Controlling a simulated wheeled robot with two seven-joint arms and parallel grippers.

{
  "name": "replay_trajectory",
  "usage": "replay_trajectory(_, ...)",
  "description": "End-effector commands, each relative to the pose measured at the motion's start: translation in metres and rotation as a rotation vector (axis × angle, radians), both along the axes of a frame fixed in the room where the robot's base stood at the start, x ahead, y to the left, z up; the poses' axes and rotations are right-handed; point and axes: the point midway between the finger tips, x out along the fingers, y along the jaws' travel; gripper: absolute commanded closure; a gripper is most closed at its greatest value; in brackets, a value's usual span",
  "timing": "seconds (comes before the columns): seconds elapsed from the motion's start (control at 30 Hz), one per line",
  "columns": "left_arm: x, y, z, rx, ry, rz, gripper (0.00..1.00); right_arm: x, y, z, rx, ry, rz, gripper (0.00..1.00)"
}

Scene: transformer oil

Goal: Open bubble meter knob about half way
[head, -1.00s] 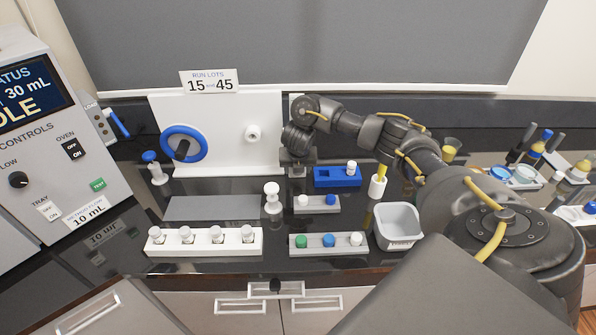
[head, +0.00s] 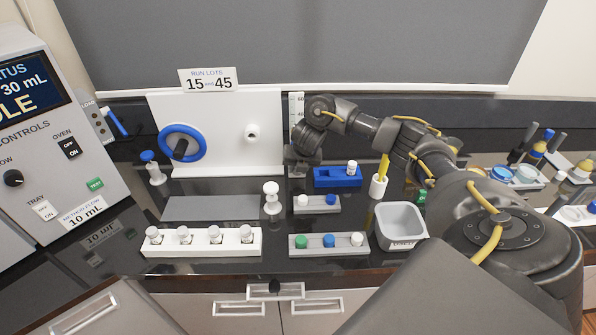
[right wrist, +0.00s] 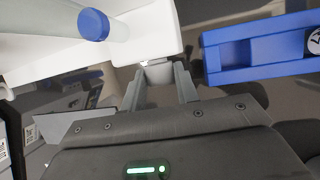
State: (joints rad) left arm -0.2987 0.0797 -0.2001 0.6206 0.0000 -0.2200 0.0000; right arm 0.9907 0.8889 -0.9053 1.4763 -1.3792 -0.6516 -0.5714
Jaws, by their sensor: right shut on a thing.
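The bubble meter is mostly hidden behind my right wrist in the head view; the top of its scale (head: 297,103) shows beside the white panel. In the right wrist view its white body (right wrist: 150,35) fills the upper middle, with a pale tube with a blue end (right wrist: 95,25) lying across it. A small grey knob (right wrist: 158,73) sits at the lower edge of the white body. My right gripper (right wrist: 163,88) is shut on this knob, one finger on each side. In the head view the right gripper (head: 297,164) is low at the panel's right edge. My left gripper is out of view.
A blue holder (head: 337,178) stands close to the right of my gripper, with a white cup (head: 378,187) beyond it. A white panel with a blue wheel (head: 182,144) stands to the left. Racks (head: 200,247) and a grey bin (head: 400,222) stand in front.

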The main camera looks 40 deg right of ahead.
Motion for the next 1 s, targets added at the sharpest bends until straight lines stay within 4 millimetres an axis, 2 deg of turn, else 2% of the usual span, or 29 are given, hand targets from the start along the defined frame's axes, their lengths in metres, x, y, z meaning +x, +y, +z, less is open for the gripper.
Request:
replay_trajectory(0.03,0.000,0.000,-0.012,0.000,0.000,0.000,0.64,-0.001,-0.002,-0.007,0.025,-0.021,-0.002,0.93)
replay_trajectory(0.6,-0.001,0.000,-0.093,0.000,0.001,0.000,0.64,-0.005,-0.008,-0.011,0.370,-0.283,-0.002,0.93)
replay_trajectory(0.8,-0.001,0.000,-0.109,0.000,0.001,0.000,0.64,-0.006,-0.008,-0.009,0.439,-0.335,-0.001,0.93)
replay_trajectory(1.0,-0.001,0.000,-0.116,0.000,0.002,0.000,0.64,-0.006,-0.008,-0.007,0.473,-0.360,-0.002,0.93)
